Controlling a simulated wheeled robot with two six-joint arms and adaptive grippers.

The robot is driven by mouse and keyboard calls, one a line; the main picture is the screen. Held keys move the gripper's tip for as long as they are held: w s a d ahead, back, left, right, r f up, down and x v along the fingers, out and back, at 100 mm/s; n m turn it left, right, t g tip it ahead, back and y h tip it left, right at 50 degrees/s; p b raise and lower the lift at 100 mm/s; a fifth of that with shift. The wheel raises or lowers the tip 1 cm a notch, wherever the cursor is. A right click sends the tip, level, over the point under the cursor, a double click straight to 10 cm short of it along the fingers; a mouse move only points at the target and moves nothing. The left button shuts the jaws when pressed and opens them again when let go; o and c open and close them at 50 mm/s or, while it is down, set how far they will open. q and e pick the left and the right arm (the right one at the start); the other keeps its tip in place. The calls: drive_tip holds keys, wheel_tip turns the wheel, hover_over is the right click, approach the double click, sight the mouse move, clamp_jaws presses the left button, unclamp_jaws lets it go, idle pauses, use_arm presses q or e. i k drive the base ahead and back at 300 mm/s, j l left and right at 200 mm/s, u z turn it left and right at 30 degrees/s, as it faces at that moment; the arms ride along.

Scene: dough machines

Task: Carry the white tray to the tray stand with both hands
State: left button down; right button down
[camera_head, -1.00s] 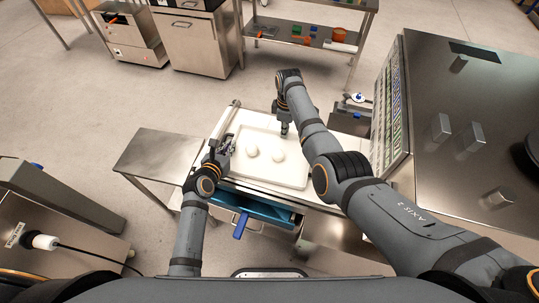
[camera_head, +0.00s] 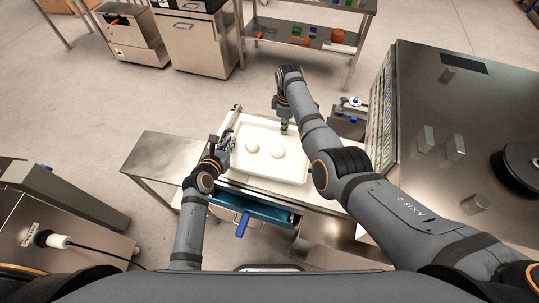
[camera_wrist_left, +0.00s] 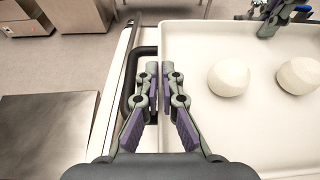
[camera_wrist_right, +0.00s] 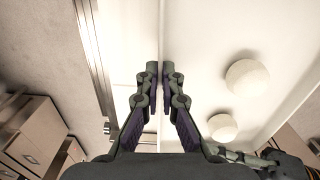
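The white tray (camera_head: 265,174) is in the middle of the head view, over the machine table, with two pale dough balls (camera_head: 250,146) (camera_head: 278,149) on it. My left gripper (camera_head: 229,143) is at the tray's left edge; in the left wrist view its fingers (camera_wrist_left: 160,70) are closed on the rim. My right gripper (camera_head: 284,129) is at the far edge; in the right wrist view its fingers (camera_wrist_right: 160,70) pinch the rim. Whether the tray is clear of the surface below is hard to tell. I cannot identify the tray stand with certainty.
A bare steel side table (camera_head: 165,160) stands left of the tray. A blue drawer-like part (camera_head: 255,208) with a blue handle is below its near edge. A large steel machine (camera_head: 460,120) stands at the right. A steel shelf (camera_head: 320,40) is behind, with open floor between.

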sight(163, 156)
drive_tip(key=i+j, duration=0.1)
drive_tip(key=j, duration=0.45)
drive_tip(key=i+j, duration=0.1)
drive_tip(key=j, duration=1.05)
drive_tip(key=i+j+u, duration=0.1)
drive_tip(key=j, duration=0.5)
drive_tip(key=i, duration=0.05)
